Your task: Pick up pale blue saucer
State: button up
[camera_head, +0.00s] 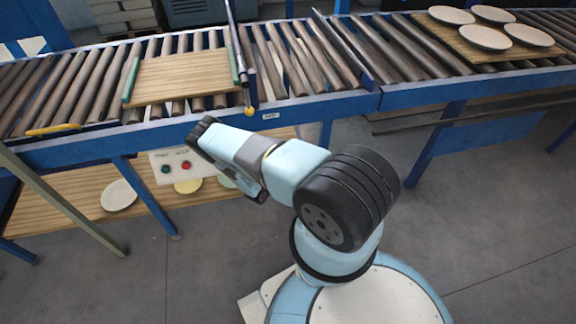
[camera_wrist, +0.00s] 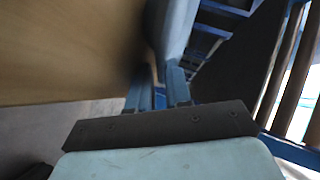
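In the wrist view, the two blue-grey fingers of my gripper (camera_wrist: 160,82) stand a little apart. A pale blue-grey shape (camera_wrist: 176,28), which looks like the saucer seen nearly edge-on, rises from right at the fingertips. Whether the fingers grip it or only flank it is unclear. In the head view, my arm reaches to the conveyor's front edge, over the low wooden shelf, and its own hand hides the fingertips. A pale greenish or bluish dish (camera_head: 226,181) shows partly beside the hand, its exact colour unclear.
The low shelf (camera_head: 75,200) also holds a white plate (camera_head: 118,195) and a yellow plate (camera_head: 188,186), near a button box (camera_head: 165,168). Above it runs the blue roller conveyor (camera_head: 330,108), with an empty board (camera_head: 180,78) and several plates (camera_head: 485,38) at right. Floor is clear at right.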

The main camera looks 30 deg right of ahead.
jog(key=shift+c, duration=0.3)
grip_shut()
jog(key=shift+a, duration=0.1)
